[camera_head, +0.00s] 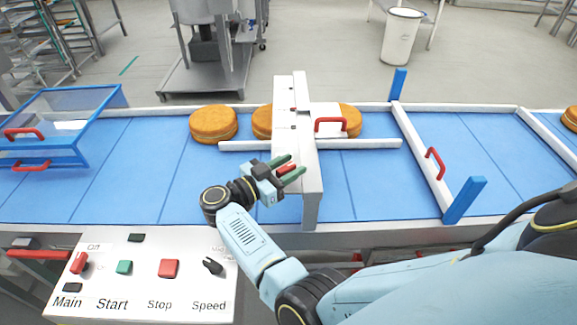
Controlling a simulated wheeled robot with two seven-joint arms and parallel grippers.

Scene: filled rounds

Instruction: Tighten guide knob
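A small red part (286,168), which looks like the guide knob, shows at the near side of the white bridge over the belt. I cannot tell whether the fingers touch the red part or leave a gap. The white bridge (297,145) spans a long guide rail (360,144) above the blue belt.
Filled rounds (213,124) stand on the blue conveyor (150,190) behind the rail. A hinged clear cover (75,115) is at left, and a white gate with a red handle (435,163) at right. A control panel (140,285) with switches is in front.

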